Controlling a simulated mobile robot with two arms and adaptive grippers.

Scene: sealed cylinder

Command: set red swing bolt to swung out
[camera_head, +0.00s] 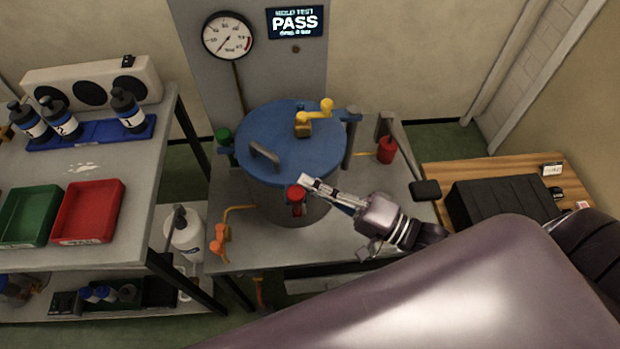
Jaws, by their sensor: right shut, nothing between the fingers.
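The sealed cylinder stands on a grey bench, with a blue lid (290,135) on top. The red swing bolt (296,194) is at the front edge of the lid, close against the cylinder's side. My right gripper (306,183) is shut and empty, with its tips at the right of the red bolt's head; whether they touch it I cannot tell. My left gripper is not in view.
The lid carries a grey handle (264,155) and a yellow valve (304,124). A red-capped item (387,150) stands on the bench at right, an orange valve (220,238) at left. A gauge (228,37) and PASS screen (295,22) are behind. Trays and bottles fill the left table.

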